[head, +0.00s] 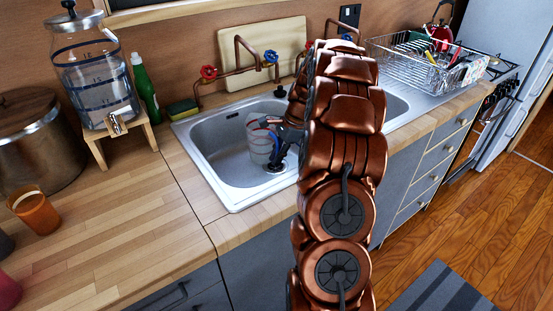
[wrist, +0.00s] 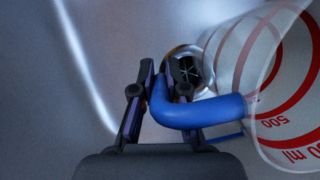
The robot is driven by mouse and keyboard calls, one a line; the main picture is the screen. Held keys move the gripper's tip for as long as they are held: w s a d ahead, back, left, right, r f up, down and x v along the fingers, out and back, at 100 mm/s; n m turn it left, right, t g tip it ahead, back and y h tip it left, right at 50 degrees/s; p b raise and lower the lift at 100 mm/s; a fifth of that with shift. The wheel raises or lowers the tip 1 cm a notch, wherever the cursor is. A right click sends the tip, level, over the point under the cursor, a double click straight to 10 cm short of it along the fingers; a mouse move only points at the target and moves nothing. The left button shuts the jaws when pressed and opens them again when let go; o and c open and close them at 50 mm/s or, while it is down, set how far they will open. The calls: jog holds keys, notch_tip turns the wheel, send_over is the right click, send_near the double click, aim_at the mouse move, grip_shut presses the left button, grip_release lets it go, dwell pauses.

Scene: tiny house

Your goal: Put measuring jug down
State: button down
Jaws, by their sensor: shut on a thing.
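The measuring jug (head: 261,146) is clear, with red markings and a blue handle. In the head view it is inside the left basin of the sink (head: 222,186), near the drain. In the wrist view the jug (wrist: 285,75) fills the right side and its blue handle (wrist: 200,112) runs between the fingers. My gripper (wrist: 165,88) is shut on the handle. In the head view my gripper (head: 282,146) is low in the basin, partly hidden by my arm. I cannot tell whether the jug's base touches the basin floor.
A drinks dispenser (head: 92,82) on a wooden stand, a green bottle (head: 145,88) and a sponge (head: 182,107) stand left of the sink. A copper tap (head: 240,62) rises behind it. A dish rack (head: 425,65) is at the right. The wooden counter (head: 130,220) is mostly clear at front left.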

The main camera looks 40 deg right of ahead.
jog(key=shift+f, duration=0.65)
jog(key=c, duration=1.2)
grip_release()
jog(key=shift+f, duration=0.1)
jog(key=b+v, duration=0.1)
jog(key=v, duration=1.1)
